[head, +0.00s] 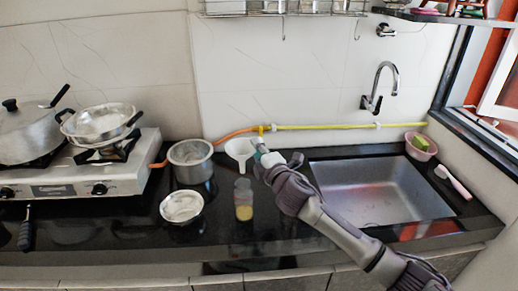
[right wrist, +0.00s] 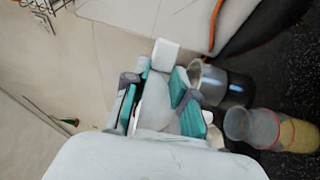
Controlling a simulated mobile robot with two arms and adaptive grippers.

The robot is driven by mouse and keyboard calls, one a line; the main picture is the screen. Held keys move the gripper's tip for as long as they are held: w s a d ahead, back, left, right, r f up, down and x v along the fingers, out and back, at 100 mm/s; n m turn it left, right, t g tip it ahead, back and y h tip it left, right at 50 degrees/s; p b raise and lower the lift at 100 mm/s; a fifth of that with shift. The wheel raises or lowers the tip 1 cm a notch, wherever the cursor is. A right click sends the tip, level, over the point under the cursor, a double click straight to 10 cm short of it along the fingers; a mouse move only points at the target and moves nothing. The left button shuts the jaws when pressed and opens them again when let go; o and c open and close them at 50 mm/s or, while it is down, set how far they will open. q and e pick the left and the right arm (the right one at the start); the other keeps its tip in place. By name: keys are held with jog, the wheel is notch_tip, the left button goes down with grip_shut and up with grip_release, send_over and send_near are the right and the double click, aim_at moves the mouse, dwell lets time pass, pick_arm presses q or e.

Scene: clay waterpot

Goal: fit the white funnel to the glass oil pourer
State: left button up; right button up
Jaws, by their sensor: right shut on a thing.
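The white funnel (head: 239,147) is at the tip of my right gripper (head: 262,152), left of the sink. In the right wrist view the funnel (right wrist: 155,108) sits between the teal finger pads of the right gripper (right wrist: 158,98), which is shut on it. The glass oil pourer (head: 243,198), a clear bottle with yellow oil at its base, stands upright on the black counter. The funnel is apart from it, higher in the head view. The pourer also shows in the right wrist view (right wrist: 262,130), beside the gripper. My left gripper is not in view.
A metal pot (head: 190,162) stands left of the funnel, with a small metal bowl (head: 182,206) in front of it. The stove (head: 120,172) is at left, the sink (head: 380,190) at right. A yellow-orange hose (head: 325,127) runs along the wall.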

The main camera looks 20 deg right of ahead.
pick_arm(q)
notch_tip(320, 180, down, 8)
jog(key=b, duration=0.7)
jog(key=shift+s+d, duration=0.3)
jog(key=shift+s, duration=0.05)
pick_arm(e)
notch_tip(320, 180, down, 10)
jog(key=shift+r, duration=0.25)
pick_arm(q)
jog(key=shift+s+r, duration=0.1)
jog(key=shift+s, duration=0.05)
pick_arm(e)
jog(key=shift+w+a+f, duration=0.1)
jog(key=shift+w+f, duration=0.05)
jog(key=shift+f, duration=0.15)
dwell(0.4)
jog(key=o, duration=1)
